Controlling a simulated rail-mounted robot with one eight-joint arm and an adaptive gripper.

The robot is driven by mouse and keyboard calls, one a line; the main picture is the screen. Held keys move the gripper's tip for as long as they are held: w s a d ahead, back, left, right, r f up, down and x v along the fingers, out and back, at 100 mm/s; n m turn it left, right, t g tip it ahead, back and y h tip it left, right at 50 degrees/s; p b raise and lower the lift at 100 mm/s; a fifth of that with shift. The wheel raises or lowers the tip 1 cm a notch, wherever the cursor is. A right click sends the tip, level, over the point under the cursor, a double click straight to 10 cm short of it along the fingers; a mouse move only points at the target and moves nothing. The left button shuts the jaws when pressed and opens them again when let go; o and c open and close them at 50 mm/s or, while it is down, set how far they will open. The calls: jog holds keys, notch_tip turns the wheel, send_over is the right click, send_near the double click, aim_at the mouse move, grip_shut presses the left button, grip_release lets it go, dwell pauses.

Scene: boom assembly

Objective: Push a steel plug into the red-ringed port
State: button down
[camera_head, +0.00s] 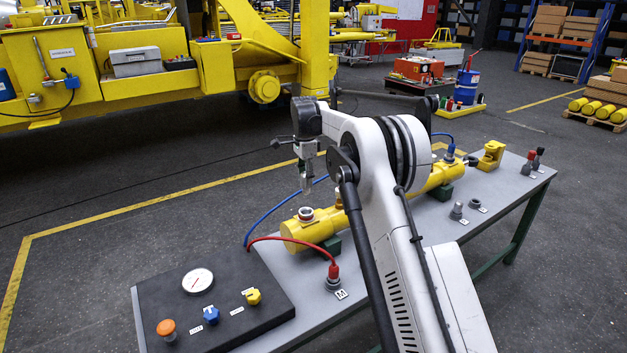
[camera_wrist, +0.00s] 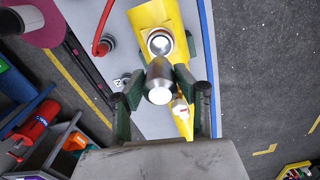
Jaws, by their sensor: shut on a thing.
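My gripper (camera_head: 307,185) is shut on a grey steel plug, in the air above the near end of a yellow cylinder (camera_head: 311,232). In the wrist view the plug (camera_wrist: 159,82) sits between the two green fingers with its bright round end showing. The red-ringed port (camera_head: 305,213) is on top of the cylinder, below the gripper and apart from it. In the wrist view the port's open mouth (camera_wrist: 160,42) shows just beyond the plug. The exact gap and alignment between them are hard to judge.
A red hose ends in a red coupling (camera_head: 333,271) beside the cylinder. A black panel (camera_head: 215,300) with gauge and knobs stands at the table's near left. Small steel fittings (camera_head: 457,209) stand on the table right of my arm. A yellow bracket (camera_head: 491,155) is farther back.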

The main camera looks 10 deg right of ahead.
aim_at(305, 193)
jog(key=shift+a+f+b, duration=0.1)
jog(key=shift+f+b, duration=0.85)
jog(key=shift+f, duration=2.1)
jog(key=shift+f+b, duration=1.2)
jog(key=shift+f, duration=0.4)
jog(key=c, duration=1.2)
grip_release()
notch_tip(305, 193, up, 12)
jog(key=shift+r, duration=0.1)
